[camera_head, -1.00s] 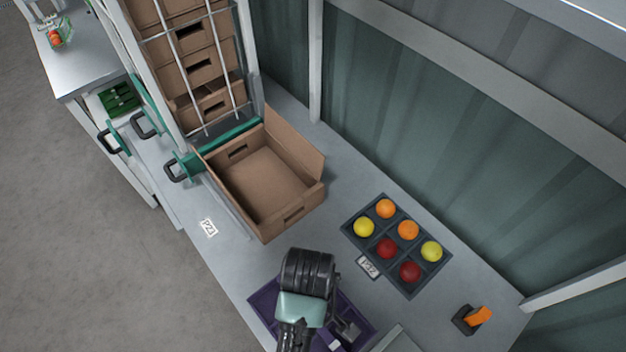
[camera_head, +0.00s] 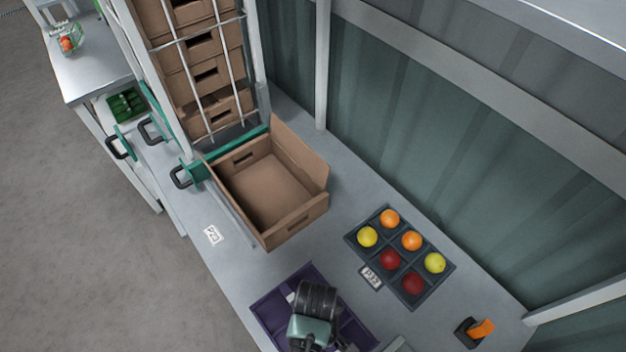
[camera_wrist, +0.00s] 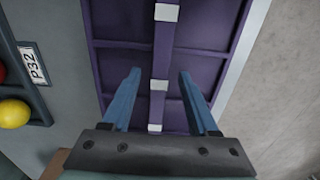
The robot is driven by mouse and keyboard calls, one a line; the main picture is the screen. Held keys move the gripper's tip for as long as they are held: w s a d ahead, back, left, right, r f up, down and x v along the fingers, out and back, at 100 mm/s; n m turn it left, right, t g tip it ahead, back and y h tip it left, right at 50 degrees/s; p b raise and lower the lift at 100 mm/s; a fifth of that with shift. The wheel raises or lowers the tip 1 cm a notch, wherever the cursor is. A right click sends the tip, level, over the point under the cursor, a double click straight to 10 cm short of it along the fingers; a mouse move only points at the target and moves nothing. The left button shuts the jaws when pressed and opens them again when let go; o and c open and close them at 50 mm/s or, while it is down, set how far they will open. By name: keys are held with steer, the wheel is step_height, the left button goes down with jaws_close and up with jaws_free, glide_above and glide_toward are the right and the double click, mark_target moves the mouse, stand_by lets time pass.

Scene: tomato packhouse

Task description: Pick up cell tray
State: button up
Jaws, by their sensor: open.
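A purple tray (camera_head: 271,309) with a central divider and several empty cells lies on the bench at the bottom of the head view, partly covered by my arm. In the wrist view the purple tray (camera_wrist: 119,62) fills the middle, and its divider carries pale patches. My gripper (camera_wrist: 159,73) is open and empty over it, its two blue fingers on either side of the divider. I cannot tell whether the fingers touch the tray. A dark grey tray (camera_head: 354,238) with round red, orange and yellow fruit in its cells lies to the right, clear of my gripper.
An open cardboard box (camera_head: 292,224) stands behind the purple tray, below a rack of stacked boxes (camera_head: 205,75). A white label (camera_head: 213,235) lies near the bench's left edge. A black holder with an orange part (camera_head: 480,328) stands at the lower right.

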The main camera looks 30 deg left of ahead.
steer(key=shift+f, duration=0.25)
stand_by(0.5)
steer(key=shift+c, duration=0.2)
jaws_close()
